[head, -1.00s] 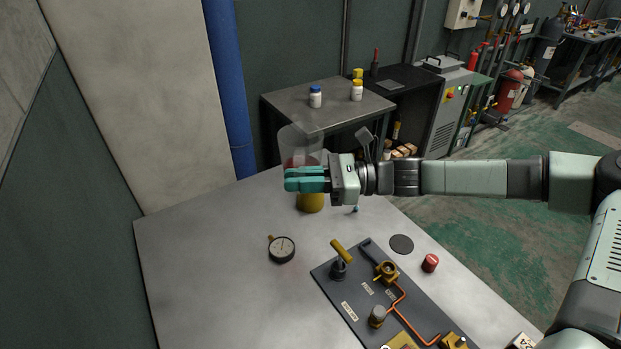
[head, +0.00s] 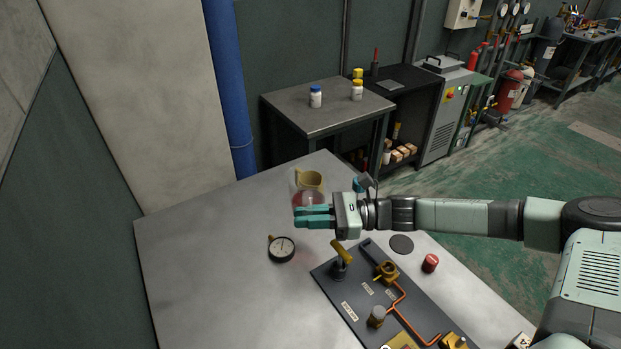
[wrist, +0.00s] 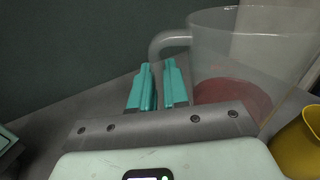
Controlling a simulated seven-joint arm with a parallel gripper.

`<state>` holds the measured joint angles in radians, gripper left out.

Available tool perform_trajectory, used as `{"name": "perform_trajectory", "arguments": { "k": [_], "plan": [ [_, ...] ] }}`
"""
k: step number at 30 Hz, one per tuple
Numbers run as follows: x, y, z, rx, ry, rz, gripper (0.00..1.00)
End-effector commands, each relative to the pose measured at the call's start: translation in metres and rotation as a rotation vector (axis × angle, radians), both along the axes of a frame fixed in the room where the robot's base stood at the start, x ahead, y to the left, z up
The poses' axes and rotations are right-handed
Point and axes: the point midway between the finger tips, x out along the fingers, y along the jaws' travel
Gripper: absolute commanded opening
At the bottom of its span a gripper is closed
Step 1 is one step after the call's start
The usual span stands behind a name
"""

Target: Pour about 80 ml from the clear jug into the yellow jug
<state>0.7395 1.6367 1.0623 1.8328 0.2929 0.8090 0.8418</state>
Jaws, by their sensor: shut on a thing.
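The clear jug (head: 294,184) holds red liquid and stands out in front of the yellow jug (head: 311,178). My gripper (head: 312,216) is in front of the clear jug and hides its lower part. In the wrist view the clear jug (wrist: 245,55) is just right of my fingers (wrist: 157,88), with red liquid (wrist: 232,96) low in it. My fingers are shut on its handle (wrist: 166,38), though the grip is partly hidden. The clear jug looks roughly upright. The yellow jug (wrist: 300,145) shows at the lower right, apart from the clear jug there.
The table's left part (head: 200,260) is clear. A side bench (head: 330,115) with bottles stands behind.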

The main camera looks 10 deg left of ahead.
Motion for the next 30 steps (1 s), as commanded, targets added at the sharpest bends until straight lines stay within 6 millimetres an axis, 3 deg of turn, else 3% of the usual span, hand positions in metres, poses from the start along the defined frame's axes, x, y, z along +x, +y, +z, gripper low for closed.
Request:
{"name": "perform_trajectory", "arguments": {
  "k": [14, 30],
  "plan": [
    [0.003, -0.001, -0.002, -0.001, 0.037, -0.017, 0.0],
    [0.024, 0.004, -0.015, -0.058, 0.338, -0.025, 0.0]
  ]
}}
